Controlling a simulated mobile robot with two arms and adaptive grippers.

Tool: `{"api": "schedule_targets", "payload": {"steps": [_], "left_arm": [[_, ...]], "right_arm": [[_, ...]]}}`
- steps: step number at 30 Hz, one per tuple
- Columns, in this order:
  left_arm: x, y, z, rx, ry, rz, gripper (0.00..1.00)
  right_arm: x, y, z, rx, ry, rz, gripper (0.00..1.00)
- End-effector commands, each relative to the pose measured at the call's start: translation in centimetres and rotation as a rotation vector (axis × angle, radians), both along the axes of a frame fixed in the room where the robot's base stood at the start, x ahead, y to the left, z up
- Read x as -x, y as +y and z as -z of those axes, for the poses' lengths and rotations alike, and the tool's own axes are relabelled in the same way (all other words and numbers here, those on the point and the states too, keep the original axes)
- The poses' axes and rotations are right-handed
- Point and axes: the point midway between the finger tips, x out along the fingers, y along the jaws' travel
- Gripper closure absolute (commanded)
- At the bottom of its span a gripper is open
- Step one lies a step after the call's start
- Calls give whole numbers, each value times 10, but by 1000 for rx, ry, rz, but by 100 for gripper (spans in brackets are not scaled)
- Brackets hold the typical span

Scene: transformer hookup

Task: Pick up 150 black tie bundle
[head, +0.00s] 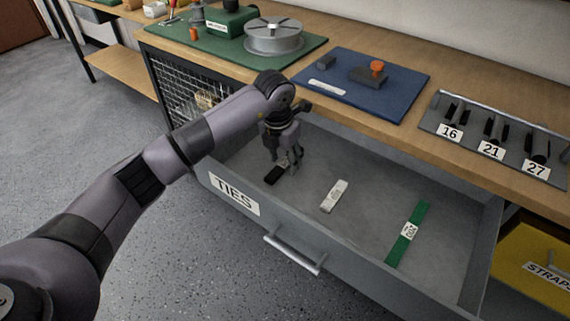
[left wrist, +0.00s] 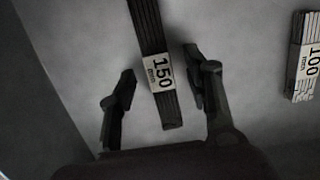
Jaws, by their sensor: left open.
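The black tie bundle (head: 273,175) lies flat on the floor of the open TIES drawer (head: 345,252), near its left end. In the left wrist view the bundle (left wrist: 145,32) carries a white band reading 150 mm. My left gripper (head: 286,166) is down in the drawer at the bundle. The left wrist view shows the gripper (left wrist: 160,92) open, with one finger on each side of the bundle's labelled part and visible gaps between. The gripper hides part of the bundle in the head view. My right gripper is not in view.
A white bundle (head: 334,196) marked 100 in the left wrist view (left wrist: 304,60) and a green bundle (head: 402,244) lie farther right in the drawer. The drawer walls surround them. The workbench (head: 360,119) with a blue mat (head: 395,88) is behind.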

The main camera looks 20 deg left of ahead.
Motion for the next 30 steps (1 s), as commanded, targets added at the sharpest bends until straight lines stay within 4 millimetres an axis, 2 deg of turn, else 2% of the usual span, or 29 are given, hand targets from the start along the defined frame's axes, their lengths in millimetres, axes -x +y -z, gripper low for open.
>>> {"api": "schedule_targets", "payload": {"steps": [6,26,30], "left_arm": [[-1,0,0,1,-2,0,55],[-1,0,0,1,-2,0,99],[-1,0,0,1,-2,0,100]], "right_arm": [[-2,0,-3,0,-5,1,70],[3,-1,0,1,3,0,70],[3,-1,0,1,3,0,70]]}}
